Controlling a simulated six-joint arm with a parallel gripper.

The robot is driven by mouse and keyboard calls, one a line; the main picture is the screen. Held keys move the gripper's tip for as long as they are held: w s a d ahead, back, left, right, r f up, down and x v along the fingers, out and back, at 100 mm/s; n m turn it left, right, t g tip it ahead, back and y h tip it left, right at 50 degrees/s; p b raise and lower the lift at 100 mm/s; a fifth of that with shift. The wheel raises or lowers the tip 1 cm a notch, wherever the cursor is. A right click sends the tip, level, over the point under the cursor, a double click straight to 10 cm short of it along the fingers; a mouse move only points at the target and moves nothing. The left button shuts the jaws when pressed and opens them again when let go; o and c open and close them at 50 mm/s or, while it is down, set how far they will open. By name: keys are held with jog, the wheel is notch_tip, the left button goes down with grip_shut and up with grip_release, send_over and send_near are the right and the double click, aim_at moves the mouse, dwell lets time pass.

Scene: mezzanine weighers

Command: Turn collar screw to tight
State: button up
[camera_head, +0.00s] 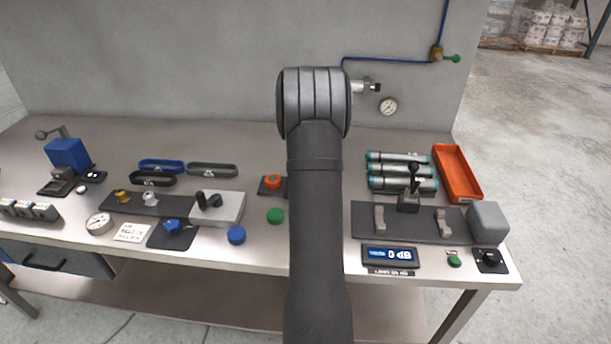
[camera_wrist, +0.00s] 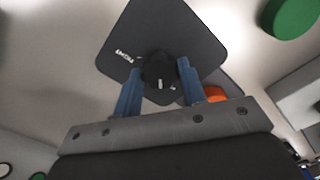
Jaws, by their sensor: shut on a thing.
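The collar screw (camera_wrist: 157,66) is a small black knob with a white mark on its near side, on a dark square plate (camera_wrist: 185,35) in the wrist view. Small white lettering, hard to read, sits on the plate left of the knob. My gripper (camera_wrist: 160,82) has its two blue fingers on either side of the knob and is shut on it. In the head view my arm hides the gripper, the screw and its plate.
In the wrist view an orange part (camera_wrist: 215,93) lies close behind the right finger, and a green disc (camera_wrist: 291,15) is at upper right.

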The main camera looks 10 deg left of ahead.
jog(key=m, duration=0.4)
jog(key=shift+m, duration=0.3)
jog(key=m, duration=1.5)
jog(key=shift+m, duration=0.3)
jog(key=o, duration=1)
